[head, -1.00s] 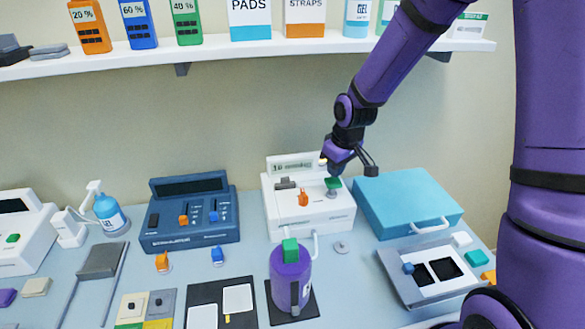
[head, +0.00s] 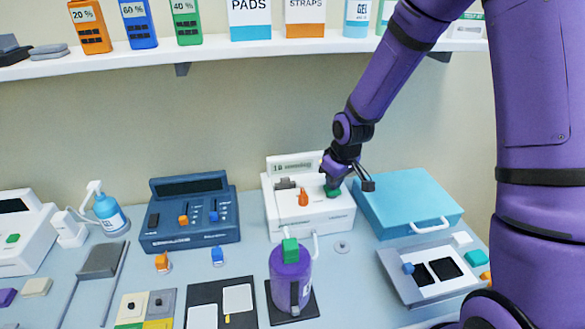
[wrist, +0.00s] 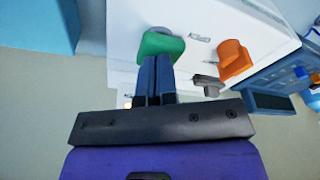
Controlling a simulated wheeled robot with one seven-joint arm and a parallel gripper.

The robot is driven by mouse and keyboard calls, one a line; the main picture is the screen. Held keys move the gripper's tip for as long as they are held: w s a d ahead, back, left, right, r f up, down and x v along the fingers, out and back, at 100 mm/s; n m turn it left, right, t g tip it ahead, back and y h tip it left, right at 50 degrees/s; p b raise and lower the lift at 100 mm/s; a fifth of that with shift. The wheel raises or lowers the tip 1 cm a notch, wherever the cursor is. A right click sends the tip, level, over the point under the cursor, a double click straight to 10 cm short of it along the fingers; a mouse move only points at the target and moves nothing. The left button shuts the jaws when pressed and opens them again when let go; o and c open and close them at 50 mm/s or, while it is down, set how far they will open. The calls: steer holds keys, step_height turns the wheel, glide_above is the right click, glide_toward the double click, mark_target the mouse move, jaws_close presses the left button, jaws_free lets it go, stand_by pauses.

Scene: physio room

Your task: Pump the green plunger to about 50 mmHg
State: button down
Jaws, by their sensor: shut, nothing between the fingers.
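The green plunger (head: 332,191) stands on top of the white unit (head: 300,212) in the head view. It looks pushed down, with no stem showing under its cap. My gripper (head: 333,183) is right above it, pointing down, with the fingertips at the cap. In the wrist view my gripper (wrist: 155,68) is shut and empty, its tips against or just over the green cap (wrist: 162,44). An orange knob (head: 303,199) sits left of the plunger on the same unit. The unit's display panel (head: 290,164) at the back is too small to read.
A teal case (head: 406,198) stands close on the right. A blue console (head: 187,222) is on the left. A purple bottle (head: 290,272) with a green top stands in front. A shelf (head: 250,52) with boxes runs above, behind my arm.

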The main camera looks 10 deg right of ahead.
steer(key=shift+f, duration=0.25)
steer(key=shift+r, duration=2.5)
steer(key=shift+f, duration=0.15)
steer(key=shift+f, duration=2.35)
steer(key=shift+r, duration=2.5)
